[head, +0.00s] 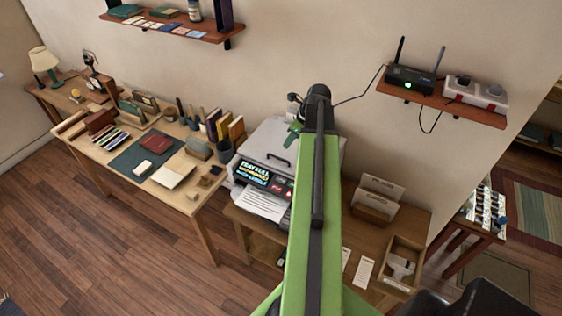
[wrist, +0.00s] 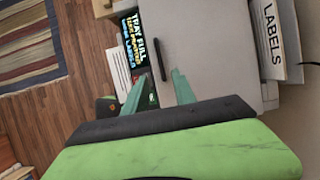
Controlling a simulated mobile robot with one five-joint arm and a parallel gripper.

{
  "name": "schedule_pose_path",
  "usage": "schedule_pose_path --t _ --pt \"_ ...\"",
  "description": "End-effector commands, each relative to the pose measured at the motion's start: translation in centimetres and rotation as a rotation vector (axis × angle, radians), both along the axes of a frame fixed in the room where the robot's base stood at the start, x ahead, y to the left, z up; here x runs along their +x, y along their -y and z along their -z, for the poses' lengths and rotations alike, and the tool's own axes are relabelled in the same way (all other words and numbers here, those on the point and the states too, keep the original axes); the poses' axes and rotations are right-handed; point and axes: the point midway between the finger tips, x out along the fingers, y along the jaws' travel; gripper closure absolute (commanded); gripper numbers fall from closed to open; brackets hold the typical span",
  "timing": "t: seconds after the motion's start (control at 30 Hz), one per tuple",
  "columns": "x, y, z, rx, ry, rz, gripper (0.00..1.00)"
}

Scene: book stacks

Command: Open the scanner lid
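The scanner is the pale grey machine on the low wooden stand, partly hidden behind my arm. Its lid (head: 262,139) lies flat and looks shut; it fills the middle of the wrist view (wrist: 205,45). A dark bar handle (head: 278,160) is on the lid, also seen in the wrist view (wrist: 160,60). My gripper (wrist: 159,76) is open, its two green fingers apart, with the handle's near end between the tips in the picture. Whether they touch the lid cannot be told. In the head view my gripper (head: 294,130) is over the lid's back part, mostly hidden.
A lit panel reading "TRAY FULL" (head: 256,174) is on the scanner's front, above printed paper (head: 262,203). A holder of cards (head: 374,200) and a wooden box (head: 402,265) stand right of it. A LABELS box (wrist: 270,40) is beside the lid. A router shelf (head: 440,103) is above right.

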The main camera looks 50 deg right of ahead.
Motion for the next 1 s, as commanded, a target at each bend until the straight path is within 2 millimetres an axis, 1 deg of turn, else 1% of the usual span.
schedule_pose_path --t 0.03,0.3,0.43,0.57,0.8,0.87,1.0 --pt "0.5 -0.1 2.3 0.0 0.0 -0.002 0.68" --pt "2.8 -0.7 7.9 0.0 0.0 -0.003 0.68" --pt "3.8 -0.9 10.0 -0.001 0.0 -0.002 0.68" --pt "4.2 -1.0 10.7 -0.001 0.0 -0.002 0.68" --pt "4.3 -1.1 10.5 -0.001 0.0 -0.002 0.68" --pt "4.3 -1.1 10.5 -0.001 0.0 -0.002 0.74" --pt "4.3 -1.1 10.5 -0.001 0.0 -0.002 0.93"
